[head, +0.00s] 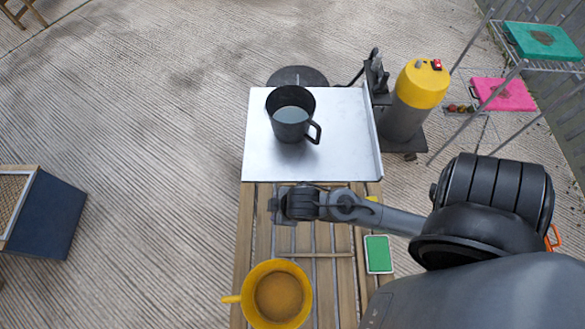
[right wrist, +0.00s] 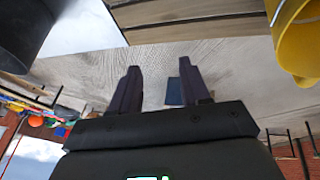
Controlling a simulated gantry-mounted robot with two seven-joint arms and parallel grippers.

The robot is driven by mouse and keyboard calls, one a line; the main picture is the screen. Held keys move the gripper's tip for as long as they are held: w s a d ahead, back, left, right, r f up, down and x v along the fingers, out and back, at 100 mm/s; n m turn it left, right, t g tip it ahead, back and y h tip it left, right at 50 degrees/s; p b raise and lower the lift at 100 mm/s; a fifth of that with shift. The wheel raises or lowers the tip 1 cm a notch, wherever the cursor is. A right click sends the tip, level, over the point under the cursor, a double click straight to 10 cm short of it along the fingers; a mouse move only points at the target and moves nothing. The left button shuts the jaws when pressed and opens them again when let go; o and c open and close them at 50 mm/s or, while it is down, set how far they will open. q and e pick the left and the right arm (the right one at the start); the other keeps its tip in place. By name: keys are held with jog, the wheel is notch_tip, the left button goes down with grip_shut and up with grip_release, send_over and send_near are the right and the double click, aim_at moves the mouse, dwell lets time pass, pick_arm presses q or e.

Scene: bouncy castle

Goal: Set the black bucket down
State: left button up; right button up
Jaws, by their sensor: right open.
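The black bucket (head: 283,131), with a side handle and a pale grey-blue content, stands upright on the silver metal plate (head: 345,150). In the right wrist view part of the black bucket (right wrist: 22,30) fills the upper left corner. My right gripper (head: 276,205) is over the wooden slats just in front of the plate, apart from the bucket. Its two fingers (right wrist: 160,86) are spread with nothing between them. My left gripper is not in view.
A yellow mug (head: 262,317) with brown content stands on the slatted wooden table (head: 243,240) in front, near my right gripper. A green-topped card (head: 378,254) lies to its right. A yellow-topped grey canister (head: 405,120) stands right of the plate.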

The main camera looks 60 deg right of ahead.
jog(key=s+r+m+g, duration=0.1)
jog(key=s+r+m, duration=0.2)
jog(key=s, duration=0.2)
jog(key=shift+a+r+m, duration=0.15)
jog(key=shift+a+m, duration=0.05)
jog(key=shift+m, duration=0.1)
jog(key=shift+r, duration=0.15)
notch_tip(320, 180, up, 16)
jog(key=p, duration=1.5)
jog(key=shift+f+p, duration=0.2)
jog(key=shift+p, duration=0.2)
